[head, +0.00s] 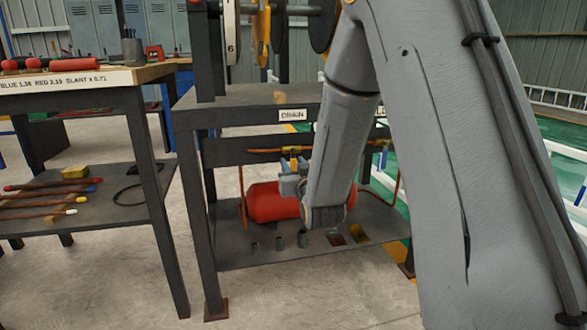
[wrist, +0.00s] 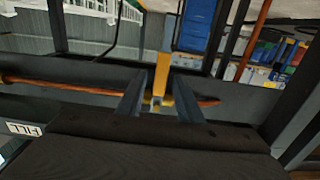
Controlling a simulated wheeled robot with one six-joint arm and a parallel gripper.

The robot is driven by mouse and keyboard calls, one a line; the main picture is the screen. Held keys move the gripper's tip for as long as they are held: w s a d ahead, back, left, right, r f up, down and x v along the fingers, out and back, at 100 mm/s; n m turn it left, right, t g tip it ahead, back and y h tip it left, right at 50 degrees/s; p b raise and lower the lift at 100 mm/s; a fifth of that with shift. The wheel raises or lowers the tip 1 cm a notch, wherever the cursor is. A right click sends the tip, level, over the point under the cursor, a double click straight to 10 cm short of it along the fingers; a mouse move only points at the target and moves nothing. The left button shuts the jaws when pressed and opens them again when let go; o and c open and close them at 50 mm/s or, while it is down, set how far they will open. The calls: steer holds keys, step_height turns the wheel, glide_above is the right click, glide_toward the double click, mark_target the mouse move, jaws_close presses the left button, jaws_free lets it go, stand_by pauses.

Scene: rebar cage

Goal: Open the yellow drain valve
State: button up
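The yellow drain valve (head: 292,151) sits on a horizontal copper pipe under the bench top, below a sign reading DRAIN (head: 292,115). My gripper (head: 291,180) is just below the valve, partly hidden by my arm. In the wrist view the yellow valve lever (wrist: 162,75) runs along between the two dark fingers of my gripper (wrist: 158,90). The fingers stand apart on either side of the lever. A gap shows on the left; whether the right finger touches it I cannot tell.
A red tank (head: 272,203) lies on the lower shelf behind my gripper. A FILL sign (wrist: 24,128) appears upside down in the wrist view. A workbench (head: 85,82) stands at the left.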

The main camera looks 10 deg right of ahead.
steer(key=shift+w, duration=0.25)
jaws_close()
steer(key=shift+d, duration=0.25)
